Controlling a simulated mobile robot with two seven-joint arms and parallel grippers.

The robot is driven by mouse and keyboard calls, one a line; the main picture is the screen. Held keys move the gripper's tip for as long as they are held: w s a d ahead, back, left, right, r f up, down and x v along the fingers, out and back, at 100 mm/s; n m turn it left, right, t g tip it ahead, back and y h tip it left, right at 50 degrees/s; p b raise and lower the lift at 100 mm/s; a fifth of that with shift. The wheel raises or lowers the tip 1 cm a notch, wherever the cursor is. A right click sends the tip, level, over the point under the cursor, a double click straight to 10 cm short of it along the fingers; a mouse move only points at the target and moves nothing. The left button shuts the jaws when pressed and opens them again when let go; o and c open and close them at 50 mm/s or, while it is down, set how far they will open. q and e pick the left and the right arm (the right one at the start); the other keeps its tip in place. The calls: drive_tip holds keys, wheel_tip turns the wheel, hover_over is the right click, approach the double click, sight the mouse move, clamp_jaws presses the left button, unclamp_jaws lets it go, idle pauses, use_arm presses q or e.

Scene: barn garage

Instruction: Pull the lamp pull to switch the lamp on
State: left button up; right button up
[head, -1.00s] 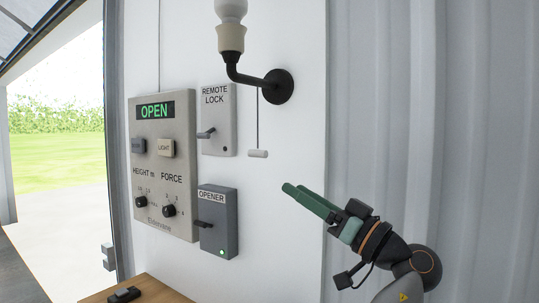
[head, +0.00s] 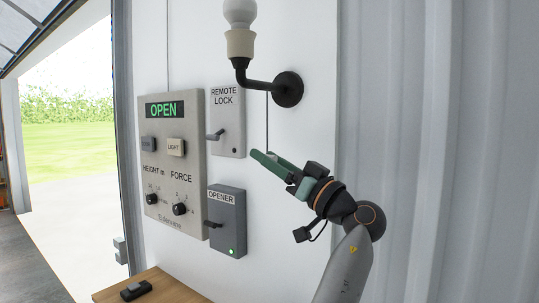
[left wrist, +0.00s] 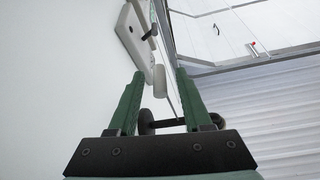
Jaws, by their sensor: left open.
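The lamp is a pale bulb in a cream socket (head: 240,43) on a black bent wall arm. Its thin pull cord (head: 268,118) hangs beside the wall mount. My left gripper (head: 259,155) has green fingers and reaches up to the cord's lower end, hiding the pull's handle in the head view. In the left wrist view the fingers of my left gripper (left wrist: 160,73) are open. A small whitish cylinder, apparently the lamp pull (left wrist: 159,82), shows between them; whether they touch it I cannot tell. My right gripper is not in view.
Left of the gripper, the wall carries a remote lock box (head: 229,130), an opener box (head: 227,228) and a control panel (head: 171,190) reading OPEN. A wooden surface (head: 165,284) with a small dark device is below. The corrugated wall (head: 440,150) stands right.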

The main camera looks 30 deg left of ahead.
use_arm(q)
drive_tip(key=shift+a, duration=0.1)
clamp_jaws()
idle(0.4)
idle(1.0)
